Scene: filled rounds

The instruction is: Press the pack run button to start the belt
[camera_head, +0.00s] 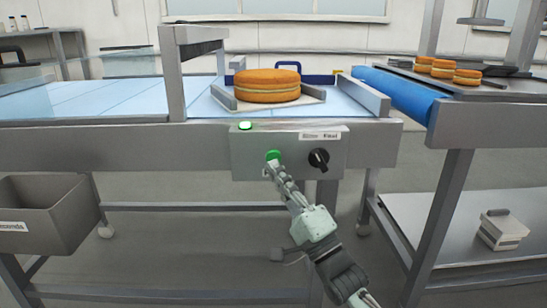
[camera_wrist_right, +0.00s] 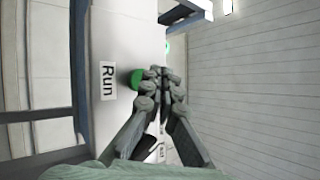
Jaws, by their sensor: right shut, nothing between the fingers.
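The green run button (camera_head: 273,155) is on the left of a grey control box (camera_head: 240,166) on the front of the belt frame. My right gripper (camera_head: 272,167) is shut and empty, its fingertips at the lower edge of the button. In the right wrist view the button (camera_wrist_right: 137,79) shows beside the "Run" label (camera_wrist_right: 107,81), with my fingertips (camera_wrist_right: 162,72) right at it and partly over it. I cannot tell if they touch or press it. The belt (camera_head: 110,97) carries a filled round (camera_head: 267,85) on a flat plate. My left gripper is not in view.
A black knob (camera_head: 319,159) sits right of the button, and a lit green lamp (camera_head: 245,126) is on top of the box. A grey bin (camera_head: 45,212) hangs at the left.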

